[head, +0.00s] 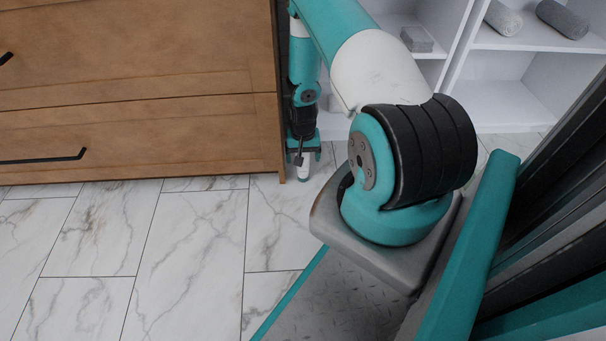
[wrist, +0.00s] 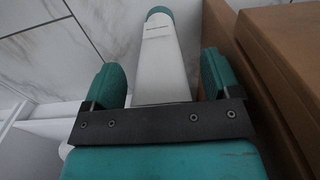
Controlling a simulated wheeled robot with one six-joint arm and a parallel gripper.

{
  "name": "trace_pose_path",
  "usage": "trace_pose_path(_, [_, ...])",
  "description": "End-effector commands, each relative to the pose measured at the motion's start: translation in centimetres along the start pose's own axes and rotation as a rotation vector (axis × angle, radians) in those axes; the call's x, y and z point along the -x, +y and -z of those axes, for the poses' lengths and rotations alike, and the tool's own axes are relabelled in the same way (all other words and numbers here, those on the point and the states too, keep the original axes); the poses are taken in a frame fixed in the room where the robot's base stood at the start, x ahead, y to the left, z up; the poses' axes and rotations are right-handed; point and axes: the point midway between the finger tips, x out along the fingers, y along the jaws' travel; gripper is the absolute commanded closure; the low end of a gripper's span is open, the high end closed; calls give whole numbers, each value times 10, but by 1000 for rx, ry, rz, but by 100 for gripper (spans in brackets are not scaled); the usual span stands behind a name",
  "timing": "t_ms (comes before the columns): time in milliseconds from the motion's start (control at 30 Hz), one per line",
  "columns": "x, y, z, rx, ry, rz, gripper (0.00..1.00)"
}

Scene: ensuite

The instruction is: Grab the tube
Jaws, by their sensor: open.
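The tube (wrist: 163,62) is white with a teal cap at its far end. In the wrist view it lies lengthwise between the two teal fingers of my gripper (wrist: 160,78), with a gap on each side. My gripper is open and points down around the tube. I cannot tell whether the tube stands or lies.
A wooden drawer cabinet (head: 140,90) with black handles stands close beside my gripper, on its left in the head view. White shelves (head: 520,65) with rolled grey towels (head: 563,19) stand behind. The marble-tiled floor (head: 190,235) in front of the cabinet is clear.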

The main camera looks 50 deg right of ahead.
Motion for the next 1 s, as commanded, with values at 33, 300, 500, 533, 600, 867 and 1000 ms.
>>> trace_pose_path(33, [1, 0, 0, 0, 1, 0, 17])
trace_pose_path(300, [2, 0, 0, 0, 1, 0, 54])
trace_pose_path(500, [2, 0, 0, 0, 1, 0, 90])
trace_pose_path(533, [2, 0, 0, 0, 1, 0, 90])
trace_pose_path(600, [2, 0, 0, 0, 1, 0, 90])
trace_pose_path(867, [8, 2, 0, 0, 1, 0, 90])
trace_pose_path(1000, [20, 4, 1, 1, 2, 0, 90])
